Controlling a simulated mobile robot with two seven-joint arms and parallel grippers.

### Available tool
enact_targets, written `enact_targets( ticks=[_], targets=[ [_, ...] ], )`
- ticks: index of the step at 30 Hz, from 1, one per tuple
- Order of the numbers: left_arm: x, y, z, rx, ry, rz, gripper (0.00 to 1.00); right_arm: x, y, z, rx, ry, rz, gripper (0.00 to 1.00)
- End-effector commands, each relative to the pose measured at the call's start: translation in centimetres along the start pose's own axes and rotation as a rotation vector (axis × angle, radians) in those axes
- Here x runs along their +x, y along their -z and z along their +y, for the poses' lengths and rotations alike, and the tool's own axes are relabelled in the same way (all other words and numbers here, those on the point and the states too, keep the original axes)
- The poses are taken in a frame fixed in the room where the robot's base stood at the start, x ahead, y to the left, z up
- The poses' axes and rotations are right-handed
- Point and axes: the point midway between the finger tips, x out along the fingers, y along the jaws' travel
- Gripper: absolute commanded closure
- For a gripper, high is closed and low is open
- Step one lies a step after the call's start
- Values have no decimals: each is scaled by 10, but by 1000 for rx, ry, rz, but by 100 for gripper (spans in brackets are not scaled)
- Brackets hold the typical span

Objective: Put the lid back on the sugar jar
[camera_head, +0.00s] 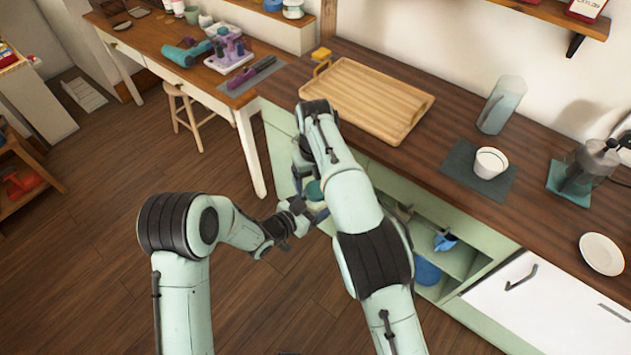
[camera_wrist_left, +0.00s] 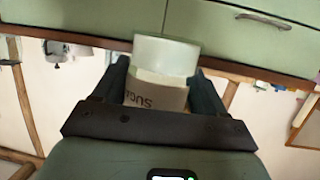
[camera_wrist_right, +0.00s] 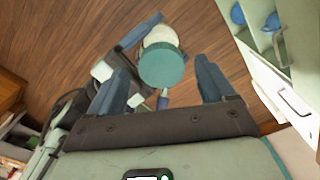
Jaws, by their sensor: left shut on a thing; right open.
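The cream sugar jar (camera_wrist_left: 158,92), with part of its label showing, is between the fingers of my left gripper (camera_wrist_left: 165,85), which is shut on it. The round teal lid (camera_wrist_right: 162,65) sits on top of the jar; whether it is fully seated I cannot tell. The lid looks pale green in the left wrist view (camera_wrist_left: 166,54). My right gripper (camera_wrist_right: 165,75) is open above the jar, with the lid showing between its fingers and clear space on both sides. In the head view the lid (camera_head: 314,188) is partly hidden by my right arm.
The jar is held in front of the green cabinet, above the wooden floor. The counter bears a wooden tray (camera_head: 362,100), a pitcher (camera_head: 502,104), a white cup (camera_head: 491,163) on a dark mat and a white plate (camera_head: 602,254). An open shelf (camera_head: 455,259) holds blue dishes.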

Motion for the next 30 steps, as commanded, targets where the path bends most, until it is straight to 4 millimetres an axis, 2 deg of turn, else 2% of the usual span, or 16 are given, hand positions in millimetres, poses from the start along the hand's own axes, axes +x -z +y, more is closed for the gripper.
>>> enact_targets(
  ticks=[3,7,15,16,20,25,30],
  targets=[
    [0,1,0,1,0,2,100,-18,-1,0,0,0,-4,18],
    [0,1,0,0,1,2,100,-30,0,0,0,0,-2,18],
    [0,1,0,0,1,1,100,-32,0,-1,0,1,-1,18],
    [0,0,0,0,1,1,100,-32,0,-1,0,1,-1,21],
    [0,0,0,0,1,1,100,-31,0,0,-33,0,2,21],
    [0,0,0,0,1,1,100,-26,3,2,-258,-5,22,21],
    [0,0,0,0,1,1,100,-19,6,7,-659,-22,49,21]
  ],
)
